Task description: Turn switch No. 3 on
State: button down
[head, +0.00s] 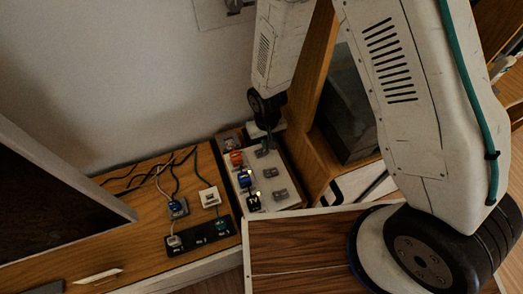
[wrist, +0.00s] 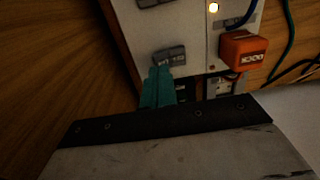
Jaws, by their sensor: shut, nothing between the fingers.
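A pale switch panel (head: 263,182) lies at the end of the wooden bench, with a column of grey rocker switches along its right side. I cannot read numbers, so I cannot tell which is No. 3. My gripper (head: 267,145) is over the panel's far end. In the wrist view, my gripper's teal fingers (wrist: 161,72) are shut and empty, their tips at the near edge of a grey switch (wrist: 170,55); contact is unclear. Beside that switch, an orange plug (wrist: 243,47) has a small, dim reddish lamp (wrist: 212,68). Another lamp (wrist: 214,7) further up glows bright.
A blue plug (head: 245,179) and a dark plug (head: 254,202) sit in the panel's left column. A black strip (head: 200,239) with plugs lies left on the bench, with loose cables (head: 150,172) behind. A wooden cabinet side (head: 312,140) stands close right of the panel.

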jog(key=shift+f, duration=1.1)
dwell(0.4)
jog(key=shift+r, duration=3.5)
